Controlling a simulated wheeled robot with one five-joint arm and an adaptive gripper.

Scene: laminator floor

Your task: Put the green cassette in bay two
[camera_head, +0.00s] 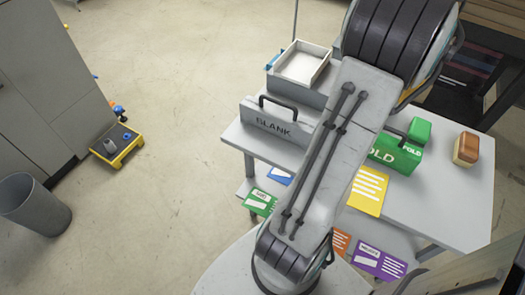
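A green block-shaped thing (402,155) with a dark handle stands on the grey table, right of my arm. It looks like the green cassette. The letters "OLD" show on its front, and its left part is hidden behind my arm. A smaller green part (419,131) shows at its far right end. A grey cassette-like box (275,122) marked "BLANK", with a black handle, stands left of my arm. I cannot make out any bay marked two. My arm crosses the middle of the view, and my gripper is out of the picture.
A white open tray (301,66) sits behind the grey box. A brown-orange block (466,149) is at the table's right. A yellow card (367,191) lies near the front edge. A bin (34,205) and a yellow-edged cart (117,145) stand left. The floor between is clear.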

